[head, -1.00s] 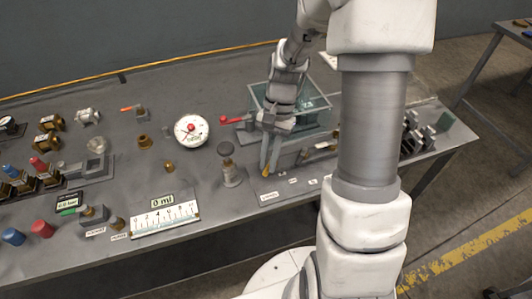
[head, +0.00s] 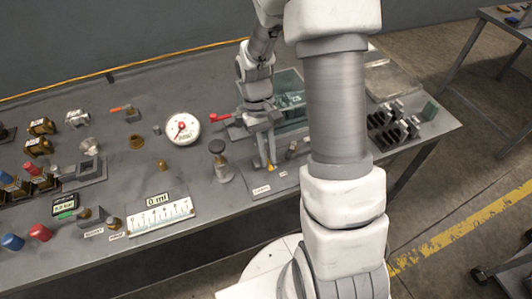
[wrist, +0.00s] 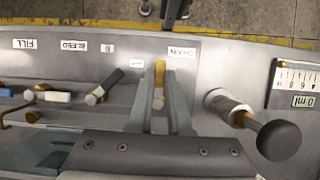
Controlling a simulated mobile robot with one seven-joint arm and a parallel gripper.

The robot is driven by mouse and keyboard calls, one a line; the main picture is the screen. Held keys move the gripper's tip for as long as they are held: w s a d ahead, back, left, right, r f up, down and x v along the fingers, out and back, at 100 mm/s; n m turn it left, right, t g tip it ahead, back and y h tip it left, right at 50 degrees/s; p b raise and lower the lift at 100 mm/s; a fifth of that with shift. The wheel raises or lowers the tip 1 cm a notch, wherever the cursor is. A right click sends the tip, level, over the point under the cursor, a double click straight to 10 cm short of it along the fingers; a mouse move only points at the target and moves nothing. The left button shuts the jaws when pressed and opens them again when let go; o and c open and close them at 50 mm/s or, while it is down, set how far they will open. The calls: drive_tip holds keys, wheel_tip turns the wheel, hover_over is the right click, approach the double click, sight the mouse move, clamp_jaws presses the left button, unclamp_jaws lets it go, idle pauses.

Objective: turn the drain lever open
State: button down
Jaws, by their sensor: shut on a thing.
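The drain lever (wrist: 160,76) has a yellow handle and stands by the upside-down "DRAIN" label (wrist: 183,52) in the wrist view. My gripper (wrist: 157,92) is shut on it, with one grey finger on each side and the yellow end showing beyond the fingers. In the head view my gripper (head: 265,150) is at the front of the bench beside the greenish clear tank, and the yellow lever tip (head: 271,166) shows just below the fingers. The lever's pivot is partly hidden by the fingers.
A black-knobbed plunger (wrist: 278,140) stands close beside my gripper. Several other levers (wrist: 97,96) line up on the other side, by the "BLEED" (wrist: 73,46) and "FILL" labels (wrist: 25,43). A round gauge (head: 183,128) and a "0 ml" scale (head: 160,215) lie to the left.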

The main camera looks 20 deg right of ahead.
drive_tip(key=shift+w, duration=0.1)
idle(0.3)
drive_tip(key=c, duration=0.8)
unclamp_jaws()
drive_tip(key=shift+c, duration=0.2)
drive_tip(key=shift+r, duration=0.1)
drive_tip(key=p+v, duration=0.1)
drive_tip(key=v, duration=1.6)
drive_tip(key=shift+r+p, duration=0.2)
drive_tip(key=shift+p, duration=0.1)
